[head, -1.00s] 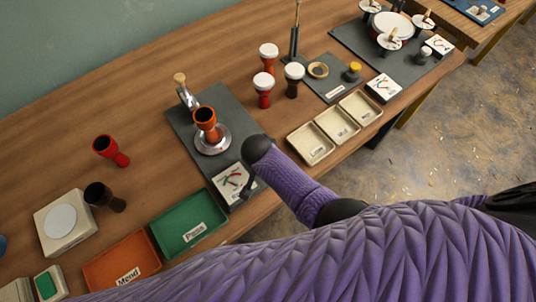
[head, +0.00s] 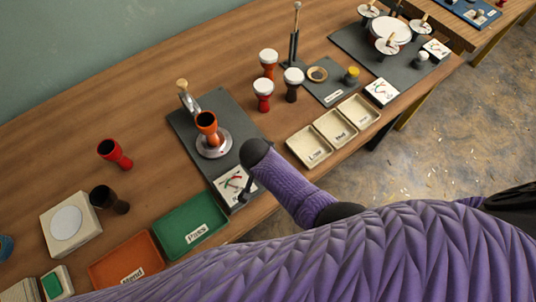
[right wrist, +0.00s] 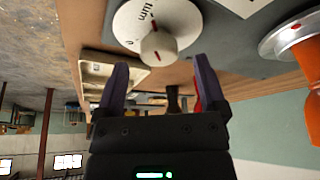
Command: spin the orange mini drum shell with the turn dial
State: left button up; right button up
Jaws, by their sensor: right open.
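The orange mini drum shell (head: 207,122) stands upright on a round silver turntable (head: 226,146) on a dark grey board. Part of the orange shell shows at the right edge of the right wrist view (right wrist: 313,118). The turn dial (right wrist: 188,18), a white disc marked "turn" with a pale knob (right wrist: 158,46) and red marks, is at the top of that view. My right gripper (right wrist: 160,66) is open, its two fingers spread either side of the knob's line; contact cannot be told. In the head view my right arm hides the dial. My left gripper is not in view.
A gauge card (head: 230,182) lies at the board's front. Green (head: 190,226) and orange (head: 125,262) trays are at left, cream trays (head: 309,146) at right.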

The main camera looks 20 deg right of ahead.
jog(key=p+v, duration=0.6)
jog(key=v, duration=0.2)
jog(key=shift+p, duration=0.3)
